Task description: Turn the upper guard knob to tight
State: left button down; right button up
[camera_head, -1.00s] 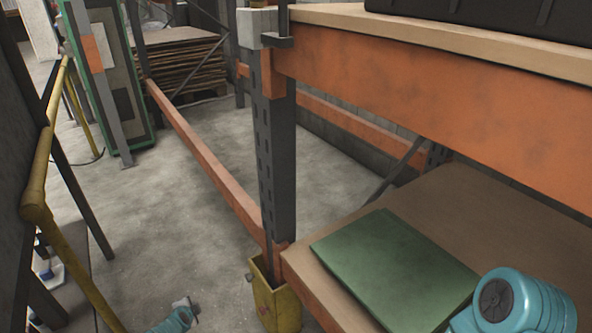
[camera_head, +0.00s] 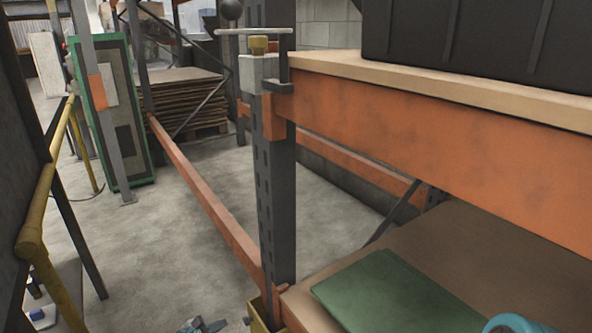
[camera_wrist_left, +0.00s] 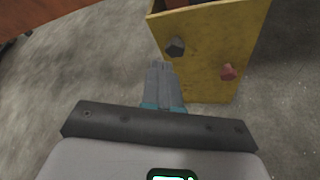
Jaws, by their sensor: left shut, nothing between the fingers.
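The yellow guard (camera_head: 258,316) stands at the foot of the rack upright, cut off by the bottom edge of the head view. In the left wrist view its yellow face (camera_wrist_left: 208,45) carries a dark grey knob (camera_wrist_left: 175,47) and a reddish knob (camera_wrist_left: 228,71). The dark knob (camera_head: 247,320) shows small in the head view and appears to be the upper one. My left gripper (camera_wrist_left: 159,66) is shut and empty, its tips just below the dark knob in the picture; contact cannot be told. It shows partly (camera_head: 215,325) left of the guard.
The rack upright (camera_head: 275,200) and orange beam (camera_head: 430,130) stand right of the guard. A green panel (camera_head: 385,295) lies on the lower shelf. A yellow rail (camera_head: 38,215) runs at the left. Concrete floor (camera_head: 180,250) is free between.

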aim_at(248, 320)
pick_arm(q)
jog(key=shift+m+g, duration=0.3)
jog(key=shift+m, duration=0.1)
jog(key=w+d+b, duration=0.1)
jog(key=d, duration=0.1)
jog(key=w+d+f+b, duration=0.1)
jog(key=b, duration=0.1)
jog(key=w+d+b, duration=0.1)
jog(key=d+b, duration=0.1)
jog(key=shift+w+d+f, duration=0.15)
jog(key=shift+d, duration=0.15)
jog(key=shift+w+d+r, duration=0.1)
jog(key=shift+d+r, duration=0.1)
jog(key=shift+d, duration=0.05)
jog(key=shift+d+f+b, duration=0.1)
jog(key=shift+f+b, duration=0.1)
jog(key=shift+b, duration=0.15)
jog(key=shift+a+f, duration=0.15)
jog(key=shift+a, duration=0.1)
